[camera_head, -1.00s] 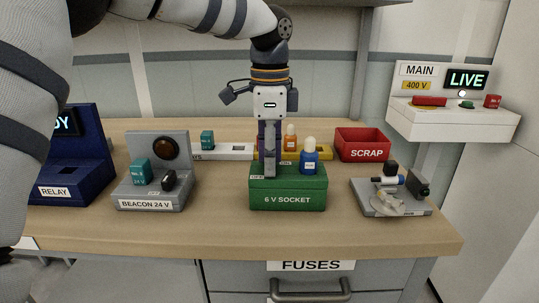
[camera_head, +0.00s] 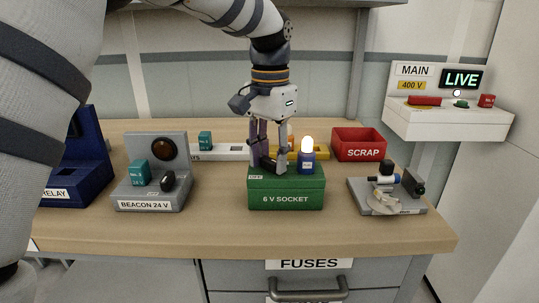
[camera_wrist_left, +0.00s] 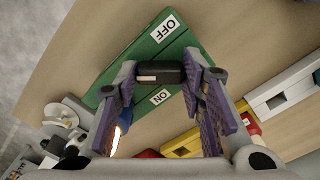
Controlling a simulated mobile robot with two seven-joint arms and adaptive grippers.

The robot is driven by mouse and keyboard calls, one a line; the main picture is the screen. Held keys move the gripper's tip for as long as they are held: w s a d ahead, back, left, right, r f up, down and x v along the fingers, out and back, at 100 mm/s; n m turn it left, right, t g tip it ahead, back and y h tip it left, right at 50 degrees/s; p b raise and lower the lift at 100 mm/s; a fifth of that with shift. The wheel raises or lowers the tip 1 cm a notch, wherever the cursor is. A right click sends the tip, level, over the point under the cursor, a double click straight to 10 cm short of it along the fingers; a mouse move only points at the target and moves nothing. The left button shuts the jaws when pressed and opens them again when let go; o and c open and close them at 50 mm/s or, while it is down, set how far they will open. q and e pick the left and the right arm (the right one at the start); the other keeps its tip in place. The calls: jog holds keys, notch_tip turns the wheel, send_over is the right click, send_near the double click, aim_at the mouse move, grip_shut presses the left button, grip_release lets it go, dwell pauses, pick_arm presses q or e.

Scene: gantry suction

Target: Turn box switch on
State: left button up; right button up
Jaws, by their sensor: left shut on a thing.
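The green box (camera_head: 286,200) marked 6 V SOCKET stands at the front middle of the bench. A bulb with a blue base (camera_head: 307,162) stands on its right part and glows white. My left gripper (camera_head: 268,168) points down at the left part of the box. In the left wrist view the gripper (camera_wrist_left: 162,80) is shut on the black switch handle (camera_wrist_left: 160,72), one finger at each end. The handle lies between the OFF label (camera_wrist_left: 165,27) and the ON label (camera_wrist_left: 160,97), nearer ON. The fingers partly hide the handle in the head view. My right gripper is not in view.
The grey BEACON 24 V unit (camera_head: 152,190) stands left of the box, a grey fixture (camera_head: 372,201) right. Behind are a red SCRAP bin (camera_head: 360,146) and a yellow holder (camera_head: 325,153). The MAIN panel (camera_head: 450,122) shows LIVE. The bench front is clear.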

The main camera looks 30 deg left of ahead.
aim_at(270, 159)
pick_arm(q)
jog(key=shift+n, duration=1.1)
jog(key=o, duration=1.2)
jog(key=shift+c, duration=0.2)
notch_tip(270, 159, up, 12)
